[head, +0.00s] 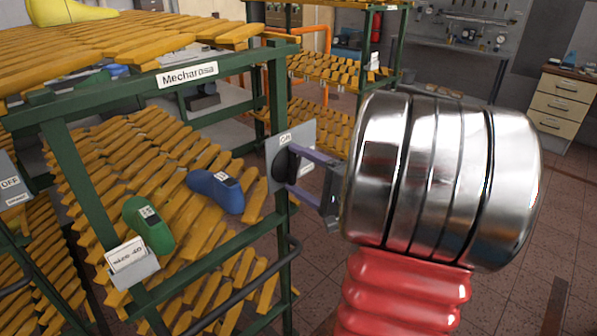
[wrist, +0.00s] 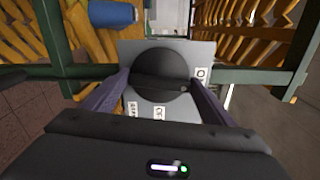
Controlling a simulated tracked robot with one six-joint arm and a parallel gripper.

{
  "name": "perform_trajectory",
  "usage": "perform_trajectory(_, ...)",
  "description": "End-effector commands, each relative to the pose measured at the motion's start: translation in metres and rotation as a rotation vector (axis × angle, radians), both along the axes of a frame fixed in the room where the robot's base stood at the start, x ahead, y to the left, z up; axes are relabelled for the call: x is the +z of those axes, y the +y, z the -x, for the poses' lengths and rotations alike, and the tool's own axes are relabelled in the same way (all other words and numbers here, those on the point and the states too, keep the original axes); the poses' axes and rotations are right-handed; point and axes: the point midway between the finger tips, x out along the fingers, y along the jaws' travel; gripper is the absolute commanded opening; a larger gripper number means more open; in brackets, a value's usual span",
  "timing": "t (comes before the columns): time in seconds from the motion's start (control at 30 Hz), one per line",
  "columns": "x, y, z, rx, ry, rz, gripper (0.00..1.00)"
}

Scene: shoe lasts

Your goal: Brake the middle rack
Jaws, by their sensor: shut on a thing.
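The near rack (head: 255,60), labelled Mecharosa, has a green frame and slatted orange shelves. A light grey brake plate (head: 306,150) is on its right front post, with a label that seems to read ON. The dark round brake knob (head: 282,166) sits on this plate. In the wrist view the knob (wrist: 160,72) lies between the two purple fingers of my gripper (wrist: 160,80), which is shut on it. The gripper (head: 291,169) reaches the knob from the right in the head view. The plate (wrist: 200,53) shows several small labels. Which way the knob points I cannot tell.
A green last (head: 150,225) and a blue last (head: 217,190) lie on the middle shelf. A further rack (head: 325,68) stands behind. A drawer cabinet (head: 562,105) is at the far right. Tiled floor lies right of the rack.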

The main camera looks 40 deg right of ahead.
Motion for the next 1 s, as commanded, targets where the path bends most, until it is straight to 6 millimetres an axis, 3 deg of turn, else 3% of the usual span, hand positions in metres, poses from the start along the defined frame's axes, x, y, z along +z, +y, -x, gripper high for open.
perform_trajectory(0.3, -0.0039, 0.0018, 0.0004, 0.003, 0.002, 0.125, 0.56)
perform_trajectory(0.77, -0.0052, 0.0021, 0.0006, 0.004, 0.005, 0.144, 0.56)
perform_trajectory(0.8, -0.0053, 0.0021, 0.0006, 0.004, 0.005, 0.143, 0.80)
perform_trajectory(1.0, -0.0038, 0.0015, 0.0004, 0.003, 0.002, 0.144, 0.94)
